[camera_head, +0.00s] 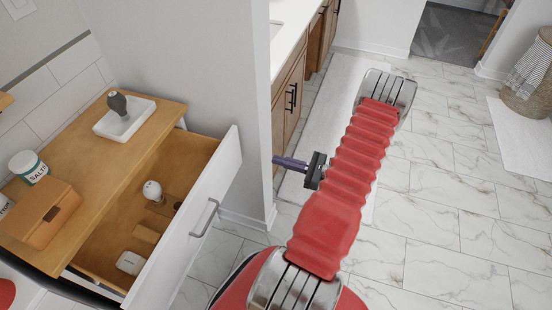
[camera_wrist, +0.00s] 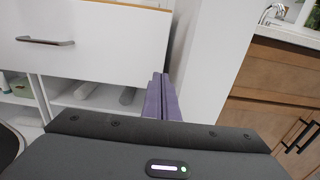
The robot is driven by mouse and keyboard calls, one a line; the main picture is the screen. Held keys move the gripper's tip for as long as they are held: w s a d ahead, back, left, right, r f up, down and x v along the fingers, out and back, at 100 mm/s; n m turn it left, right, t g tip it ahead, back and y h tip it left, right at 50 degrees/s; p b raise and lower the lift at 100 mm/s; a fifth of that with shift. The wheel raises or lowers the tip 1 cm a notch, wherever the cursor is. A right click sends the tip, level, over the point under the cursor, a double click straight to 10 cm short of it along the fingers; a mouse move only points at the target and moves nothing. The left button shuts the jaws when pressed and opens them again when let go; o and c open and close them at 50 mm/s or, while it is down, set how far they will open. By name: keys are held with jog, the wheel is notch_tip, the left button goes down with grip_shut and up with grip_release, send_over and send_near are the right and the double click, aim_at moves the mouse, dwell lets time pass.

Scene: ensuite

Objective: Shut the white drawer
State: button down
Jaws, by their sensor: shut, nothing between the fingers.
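The white drawer (camera_head: 196,222) is pulled well out from under the wooden top on the left in the head view. Several small items lie inside it. Its front with a grey bar handle (camera_head: 204,218) faces right. In the wrist view the drawer front (camera_wrist: 110,45) fills the upper left, with the handle (camera_wrist: 45,41) near its left side. My gripper (camera_head: 276,160) is shut and empty, to the right of the drawer and apart from it, pointing left. In the wrist view the purple fingers (camera_wrist: 161,97) are together, by the right end of the drawer front.
A white wall end (camera_head: 244,100) stands between the drawer unit and the brown vanity (camera_head: 290,95). On the wooden top (camera_head: 85,165) stand a salts jar (camera_head: 29,167), a brown box (camera_head: 42,213) and a white tray (camera_head: 108,126). Marble floor (camera_head: 440,190) is open on the right.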

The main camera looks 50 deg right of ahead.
aim_at(239, 150)
jog(key=x, duration=1.2)
jog(key=shift+w+a, duration=0.1)
jog(key=shift+w, duration=0.2)
jog(key=shift+w, duration=0.1)
